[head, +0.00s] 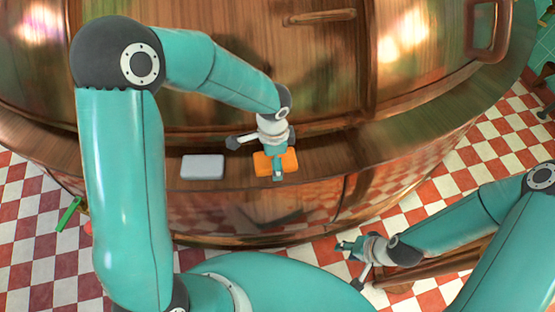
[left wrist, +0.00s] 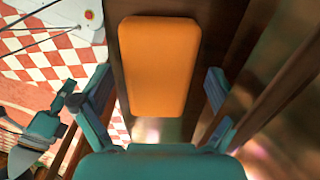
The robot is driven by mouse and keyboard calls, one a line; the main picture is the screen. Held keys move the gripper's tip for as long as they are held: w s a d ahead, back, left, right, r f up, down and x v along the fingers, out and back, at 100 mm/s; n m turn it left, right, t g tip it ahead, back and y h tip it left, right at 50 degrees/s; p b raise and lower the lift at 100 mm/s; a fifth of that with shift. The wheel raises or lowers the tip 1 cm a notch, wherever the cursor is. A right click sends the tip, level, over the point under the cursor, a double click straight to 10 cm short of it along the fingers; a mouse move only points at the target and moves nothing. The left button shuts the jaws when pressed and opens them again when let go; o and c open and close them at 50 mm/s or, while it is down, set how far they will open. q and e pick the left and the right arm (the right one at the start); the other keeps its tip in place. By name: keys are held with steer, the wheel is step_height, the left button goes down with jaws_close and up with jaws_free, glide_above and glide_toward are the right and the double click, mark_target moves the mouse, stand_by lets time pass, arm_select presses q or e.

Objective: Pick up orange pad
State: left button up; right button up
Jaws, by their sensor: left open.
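The orange pad (head: 290,159) lies flat on the wooden ledge of the big copper kettle. My left gripper (head: 278,165) is over it in the head view and hides its middle. In the left wrist view the orange pad (left wrist: 159,65) shows as a rounded rectangle, between and beyond the open fingers of my left gripper (left wrist: 158,95). The fingers are on either side of it and hold nothing; whether they touch it I cannot tell. My right gripper (head: 350,262) is low at the right, away from the pad, with its fingers spread and nothing seen between them.
A grey-white pad (head: 202,167) lies on the same wooden ledge (head: 335,150), left of the orange pad. The copper kettle wall (head: 250,212) drops below the ledge to a red and white checkered floor (head: 40,245). A wooden stool (head: 440,264) stands near my right gripper.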

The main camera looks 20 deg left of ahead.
arm_select(q)
steer(key=shift+f, duration=0.1)
steer(key=shift+c, duration=0.3)
steer(key=c, duration=1.2)
steer(key=shift+o, duration=0.2)
step_height(320, 180, up, 20)
steer(key=p, duration=0.1)
